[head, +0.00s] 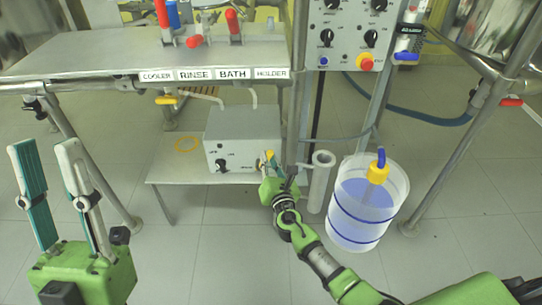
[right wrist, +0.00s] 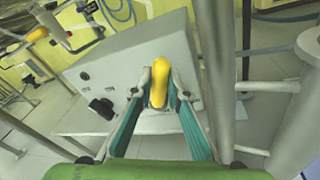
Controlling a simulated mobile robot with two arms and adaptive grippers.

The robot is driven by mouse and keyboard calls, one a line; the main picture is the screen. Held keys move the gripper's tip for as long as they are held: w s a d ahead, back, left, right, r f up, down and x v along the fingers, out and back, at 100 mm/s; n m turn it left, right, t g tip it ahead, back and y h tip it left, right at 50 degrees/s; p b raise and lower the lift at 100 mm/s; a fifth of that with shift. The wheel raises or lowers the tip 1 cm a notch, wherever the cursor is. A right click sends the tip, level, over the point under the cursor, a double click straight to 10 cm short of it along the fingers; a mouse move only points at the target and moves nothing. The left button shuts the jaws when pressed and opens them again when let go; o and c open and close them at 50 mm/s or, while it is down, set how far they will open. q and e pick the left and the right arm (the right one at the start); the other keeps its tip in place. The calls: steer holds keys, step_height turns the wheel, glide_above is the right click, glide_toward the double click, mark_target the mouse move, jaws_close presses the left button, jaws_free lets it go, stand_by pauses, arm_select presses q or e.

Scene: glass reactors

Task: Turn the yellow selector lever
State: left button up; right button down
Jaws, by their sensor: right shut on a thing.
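The yellow selector lever (right wrist: 160,80) sticks out from the front of a grey control box (right wrist: 130,60) in the right wrist view. In the head view the lever (head: 269,154) shows small at the right end of the box (head: 240,135). My right gripper (right wrist: 160,97) has its two fingers on either side of the lever and is shut on it. In the head view my right gripper (head: 268,166) partly hides the lever and the box's right edge. My left gripper (head: 45,150) is open and empty at the left, pointing up, apart from everything.
A black knob (head: 222,166) is on the same box, left of the lever. A bucket of blue liquid (head: 365,205) stands further right. A labelled bench (head: 150,55) is above.

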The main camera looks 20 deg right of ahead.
arm_select(q)
steer(key=w+d+f+g+y+p, duration=0.2)
steer(key=w+f+g+y+p, duration=0.1)
steer(key=w+f+g, duration=0.65)
arm_select(e)
steer(key=shift+w+a+r+n+g, duration=0.15)
steer(key=shift+a+r+n+g, duration=0.3)
steer(key=shift+n, duration=0.55)
steer(key=shift+w+a+n+h+p, duration=0.1)
steer(key=shift+a+n+h+p, duration=0.2)
steer(key=shift+a+n+p, duration=0.3)
steer(key=shift+a+f+n+p, duration=0.1)
steer(key=shift+a+n+p, duration=0.1)
steer(key=shift+n+p, duration=0.4)
arm_select(q)
steer(key=a+f+g+y, duration=0.2)
steer(key=f+g, duration=0.5)
steer(key=f, duration=1)
steer(key=shift+a+f+y, duration=0.3)
steer(key=shift+a+f, duration=0.05)
steer(key=shift+a, duration=0.15)
arm_select(e)
steer(key=shift+w, duration=0.1)
arm_select(q)
steer(key=shift+s+n, duration=0.1)
steer(key=shift+n, duration=0.2)
arm_select(e)
steer(key=c, duration=2)
jaws_free()
steer(key=shift+o, duration=0.2)
